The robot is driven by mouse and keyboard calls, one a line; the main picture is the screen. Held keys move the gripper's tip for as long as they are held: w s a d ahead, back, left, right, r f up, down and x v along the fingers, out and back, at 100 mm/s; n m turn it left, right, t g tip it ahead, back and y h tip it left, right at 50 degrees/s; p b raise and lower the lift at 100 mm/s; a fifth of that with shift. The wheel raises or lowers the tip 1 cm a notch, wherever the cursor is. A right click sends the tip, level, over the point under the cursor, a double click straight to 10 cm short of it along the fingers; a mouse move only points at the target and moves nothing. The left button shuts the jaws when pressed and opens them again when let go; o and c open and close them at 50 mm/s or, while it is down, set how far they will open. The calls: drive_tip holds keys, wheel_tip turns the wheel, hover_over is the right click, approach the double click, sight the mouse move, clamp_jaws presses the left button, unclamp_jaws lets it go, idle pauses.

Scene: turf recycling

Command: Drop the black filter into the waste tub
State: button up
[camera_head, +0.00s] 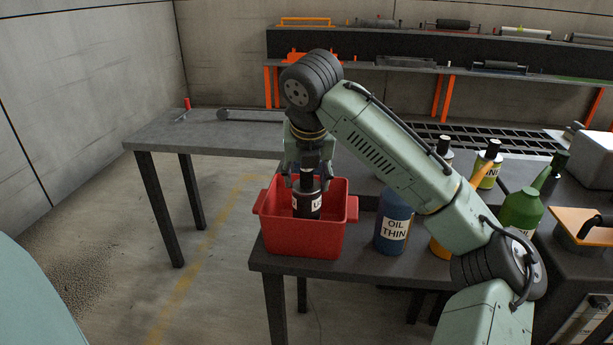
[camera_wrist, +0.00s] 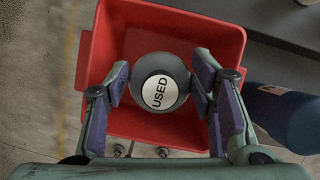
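The black filter (camera_head: 307,205) is upright within the opening of the red waste tub (camera_head: 305,240); the tub's front wall hides its lower part. In the wrist view the filter (camera_wrist: 160,84) shows its round end with a white "USED" label, inside the outline of the tub (camera_wrist: 165,40). My gripper (camera_head: 307,181) points down over the tub, just above the filter. I cannot tell whether the filter touches the tub floor.
A blue "OIL THIN" bottle (camera_head: 393,222) stands close right of the tub on the dark table. More bottles, including a green one (camera_head: 521,210), stand further right. A grey bench (camera_head: 190,130) lies behind left. The floor at left is clear.

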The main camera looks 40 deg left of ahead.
drive_tip(key=o, duration=0.4)
drive_tip(key=v, duration=1.2)
idle(0.6)
